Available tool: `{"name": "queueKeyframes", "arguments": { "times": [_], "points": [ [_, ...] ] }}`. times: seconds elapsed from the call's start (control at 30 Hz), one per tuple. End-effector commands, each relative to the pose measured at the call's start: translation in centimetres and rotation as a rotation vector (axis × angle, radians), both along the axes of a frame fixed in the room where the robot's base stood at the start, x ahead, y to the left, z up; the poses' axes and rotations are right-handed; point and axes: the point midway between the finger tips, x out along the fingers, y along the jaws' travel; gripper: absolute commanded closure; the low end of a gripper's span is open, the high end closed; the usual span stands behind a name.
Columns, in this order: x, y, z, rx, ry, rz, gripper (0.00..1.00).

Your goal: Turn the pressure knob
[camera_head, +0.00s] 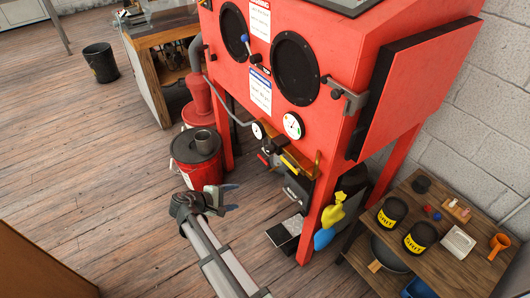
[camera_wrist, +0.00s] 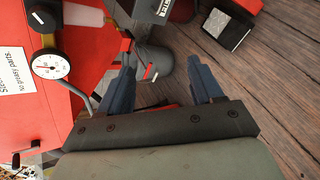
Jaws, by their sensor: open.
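A red blast cabinet (camera_head: 325,45) fills the upper middle of the head view. Two dial gauges sit on its lower front, a larger one (camera_head: 293,125) and a smaller one (camera_head: 258,130). Dark fittings (camera_head: 268,157) hang below them; I cannot tell there which part is the pressure knob. In the wrist view a gauge (camera_wrist: 51,65) shows at left.
A red drum (camera_head: 196,170) stands left of my gripper. A small box with a grey top (camera_head: 285,233) is on the floor to its right. A wooden shelf (camera_head: 400,262) holds black grit tins (camera_head: 391,213). Yellow and blue gloves hang by the cabinet leg.

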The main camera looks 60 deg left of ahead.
Motion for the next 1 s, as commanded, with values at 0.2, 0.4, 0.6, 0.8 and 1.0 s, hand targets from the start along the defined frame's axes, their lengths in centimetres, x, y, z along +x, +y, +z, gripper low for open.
{"name": "queueKeyframes", "arguments": {
  "times": [0.2,0.4,0.6,0.8,1.0],
  "points": [
    [2.3,3.4,4.8,-0.226,-0.307,0.106,0.35],
    [3.0,3.7,8.9,-0.48,-0.529,0.152,0.35],
    [3.1,3.2,10.0,-0.674,-0.574,0.173,0.35],
    [3.2,3.1,10.0,-0.776,-0.568,0.197,0.35],
    [4.7,3.1,10.0,-0.787,-0.567,0.199,0.35]
  ]
}}
